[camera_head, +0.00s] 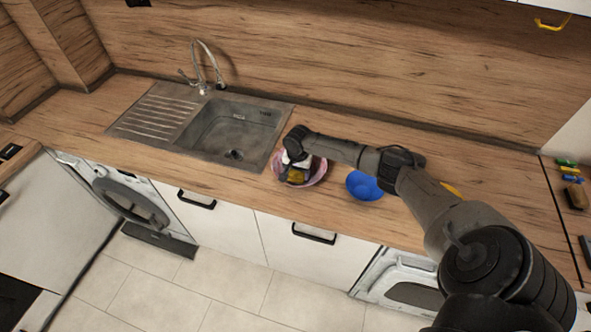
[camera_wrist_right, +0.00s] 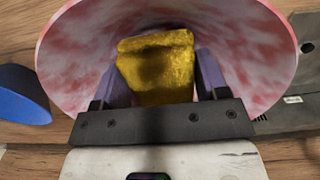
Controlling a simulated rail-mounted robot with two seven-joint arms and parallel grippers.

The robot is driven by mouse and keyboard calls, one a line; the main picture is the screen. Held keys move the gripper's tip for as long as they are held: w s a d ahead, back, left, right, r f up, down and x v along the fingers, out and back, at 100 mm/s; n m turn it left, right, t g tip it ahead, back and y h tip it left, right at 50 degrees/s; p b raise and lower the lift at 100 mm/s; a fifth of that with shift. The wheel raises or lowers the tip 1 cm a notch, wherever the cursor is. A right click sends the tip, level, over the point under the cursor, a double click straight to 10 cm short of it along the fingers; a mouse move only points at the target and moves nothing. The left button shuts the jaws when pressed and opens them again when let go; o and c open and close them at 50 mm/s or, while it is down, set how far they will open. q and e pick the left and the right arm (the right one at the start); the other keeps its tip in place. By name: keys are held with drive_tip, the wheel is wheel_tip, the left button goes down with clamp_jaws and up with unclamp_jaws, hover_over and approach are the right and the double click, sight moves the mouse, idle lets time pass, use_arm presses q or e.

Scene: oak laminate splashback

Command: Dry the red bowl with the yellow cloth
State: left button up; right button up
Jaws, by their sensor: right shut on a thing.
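The red bowl (camera_head: 319,171) has a pinkish-red mottled surface and stands on the wooden counter just right of the sink. It also shows in the right wrist view (camera_wrist_right: 75,50), its inside facing the camera. My right gripper (camera_head: 292,174) reaches into the bowl from above. It is shut on the yellow cloth (camera_wrist_right: 157,66), which sits between its two fingers inside the bowl. Whether the cloth touches the bowl's inner wall is hard to tell. In the head view the gripper hides part of the bowl and most of the cloth. My left gripper is not in view.
A blue bowl (camera_head: 364,186) stands on the counter close right of the red bowl. The grey sink (camera_head: 187,127) with a curved tap (camera_head: 207,65) lies to the left. A yellow item (camera_head: 451,189) is partly behind my right arm. Small coloured items lie at the far right.

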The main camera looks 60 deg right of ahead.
drive_tip(key=shift+w+f, duration=0.1)
drive_tip(key=shift+w+a, duration=0.1)
drive_tip(key=shift+w, duration=0.05)
drive_tip(key=shift+w+a, duration=0.2)
drive_tip(key=shift+w, duration=0.45)
drive_tip(key=shift+r, duration=0.2)
drive_tip(key=shift+s+d+p, duration=0.2)
drive_tip(key=shift+s+p, duration=0.4)
drive_tip(key=shift+p, duration=0.1)
drive_tip(key=shift+s+d+f, duration=0.1)
drive_tip(key=shift+s, duration=0.25)
drive_tip(key=shift+f, duration=0.1)
